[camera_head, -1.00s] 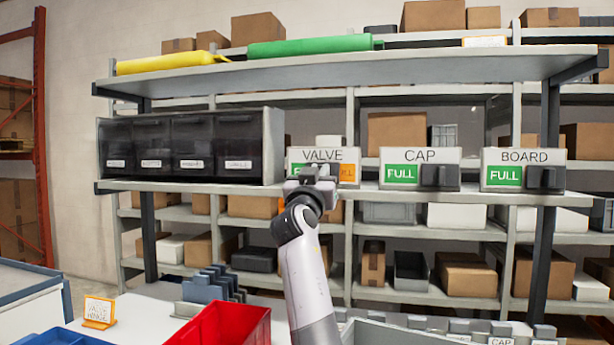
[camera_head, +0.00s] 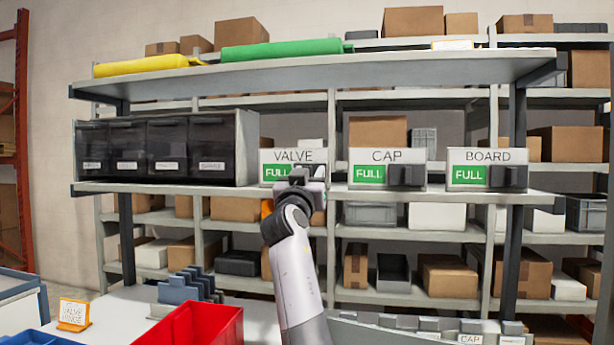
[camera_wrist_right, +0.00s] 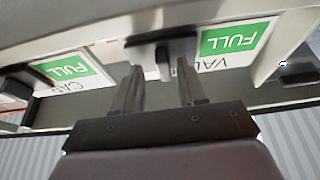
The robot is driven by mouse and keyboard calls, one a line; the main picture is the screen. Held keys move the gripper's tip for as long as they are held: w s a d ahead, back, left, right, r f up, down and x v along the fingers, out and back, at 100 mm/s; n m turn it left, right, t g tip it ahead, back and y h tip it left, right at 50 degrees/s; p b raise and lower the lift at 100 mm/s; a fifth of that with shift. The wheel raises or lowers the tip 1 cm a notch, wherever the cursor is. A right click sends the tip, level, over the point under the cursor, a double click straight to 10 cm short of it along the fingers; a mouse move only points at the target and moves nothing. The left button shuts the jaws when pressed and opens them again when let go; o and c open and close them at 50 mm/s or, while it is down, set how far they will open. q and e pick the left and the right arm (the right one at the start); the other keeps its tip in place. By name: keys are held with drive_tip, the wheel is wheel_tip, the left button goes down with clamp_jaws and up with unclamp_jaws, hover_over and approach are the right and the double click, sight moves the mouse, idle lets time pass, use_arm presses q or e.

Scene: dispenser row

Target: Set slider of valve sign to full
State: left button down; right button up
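The valve sign (camera_head: 293,156) stands on the middle shelf. Its green FULL field (camera_head: 276,173) is uncovered on the left, and no orange field shows. My right gripper (camera_head: 306,175) is in front of the sign's right part and hides the slider in the head view. In the right wrist view the sign is upside down, with the FULL field (camera_wrist_right: 228,40) uncovered and the dark slider (camera_wrist_right: 163,50) beside it. My right gripper's fingers (camera_wrist_right: 160,75) are apart, with the slider's knob just beyond and between their tips; contact is unclear. My left gripper is out of view.
The cap sign (camera_head: 387,156) and board sign (camera_head: 488,157) stand to the right, both showing FULL. A dark drawer unit (camera_head: 165,152) is close on the left. The upper shelf (camera_head: 320,72) runs above. A red bin (camera_head: 200,325) is below.

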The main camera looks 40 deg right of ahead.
drive_tip(key=b+v, duration=0.2)
drive_tip(key=v, duration=0.5)
idle(0.5)
drive_tip(key=shift+s+f, duration=0.1)
idle(0.4)
